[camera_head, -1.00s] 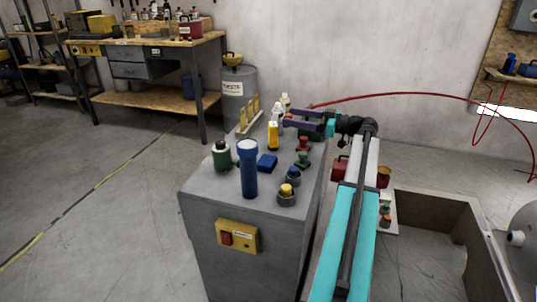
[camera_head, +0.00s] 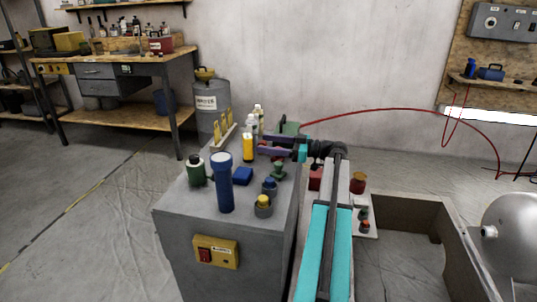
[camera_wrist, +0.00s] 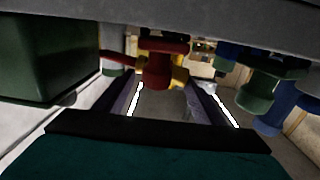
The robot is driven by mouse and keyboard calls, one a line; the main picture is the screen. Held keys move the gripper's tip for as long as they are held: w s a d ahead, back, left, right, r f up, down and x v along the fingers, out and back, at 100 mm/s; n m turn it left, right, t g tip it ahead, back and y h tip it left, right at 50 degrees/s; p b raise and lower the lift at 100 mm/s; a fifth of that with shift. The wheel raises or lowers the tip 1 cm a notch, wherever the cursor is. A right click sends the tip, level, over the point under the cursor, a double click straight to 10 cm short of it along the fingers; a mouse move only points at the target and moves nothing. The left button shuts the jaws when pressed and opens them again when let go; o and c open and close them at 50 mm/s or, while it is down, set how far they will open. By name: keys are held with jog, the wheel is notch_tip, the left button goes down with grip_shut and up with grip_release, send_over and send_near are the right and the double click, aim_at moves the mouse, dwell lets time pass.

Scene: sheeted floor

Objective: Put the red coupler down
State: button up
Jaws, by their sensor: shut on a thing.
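The red coupler shows in the wrist view (camera_wrist: 158,68) between the two fingers of my gripper (camera_wrist: 165,82), with yellow parts beside it. That view looks upside down. In the head view my gripper (camera_head: 262,146) is low over the back right of the grey cabinet top, with purple fingers reaching left. It is shut on the red coupler, which its fingers hide there. I cannot tell whether the coupler touches the cabinet top.
On the cabinet (camera_head: 178,205) stand a green coupler (camera_head: 279,171), a blue one (camera_head: 270,186), a yellow-topped one (camera_head: 263,205), a blue cylinder (camera_head: 223,183), a dark green bottle (camera_head: 196,170), a yellow bottle (camera_head: 248,148) and a blue block (camera_head: 243,175). A green box (camera_head: 290,128) is behind the gripper.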

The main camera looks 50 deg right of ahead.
aim_at(269, 161)
jog(key=shift+f+b, duration=0.35)
jog(key=shift+f, duration=1.5)
jog(key=shift+f+b, duration=0.5)
jog(key=shift+b, duration=0.05)
jog(key=shift+s+f, duration=0.1)
jog(key=shift+f, duration=0.1)
jog(key=shift+c, duration=0.6)
jog(key=o, duration=1.3)
jog(key=shift+o, duration=0.2)
jog(key=shift+r, duration=0.1)
jog(key=shift+d+r+p, duration=0.1)
jog(key=shift+r+p, duration=0.5)
jog(key=shift+p, duration=0.15)
jog(key=p+v, duration=0.1)
jog(key=v, duration=1)
jog(key=shift+s+d, duration=0.2)
jog(key=shift+s, duration=0.15)
